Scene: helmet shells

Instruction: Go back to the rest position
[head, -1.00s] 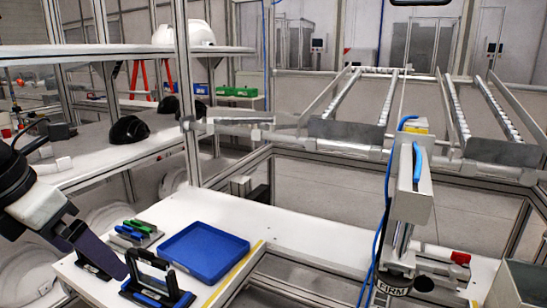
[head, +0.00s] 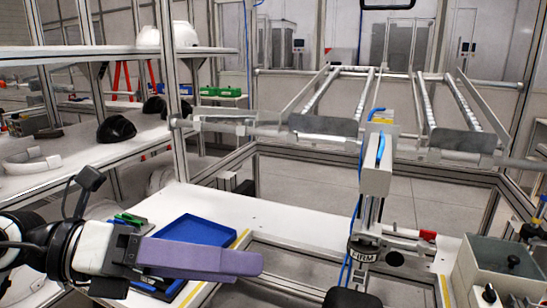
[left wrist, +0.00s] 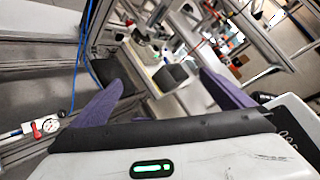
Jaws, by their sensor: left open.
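My left gripper (head: 254,263) reaches in from the left in the head view, with its purple fingers pointing right, in front of the blue tray (head: 208,229). In the left wrist view its two purple fingers stand wide apart, with nothing held between them (left wrist: 162,80). The arm and fingers hide the near part of the tray and most of the tools beside it. My right gripper does not show.
A white work table (head: 285,222) carries the tray and some green-handled tools (head: 130,219). An upright press-like fixture (head: 374,175) stands to the right, near a control box (head: 500,268). A white helmet shell (head: 168,34) and black shells (head: 116,129) sit on shelves at left.

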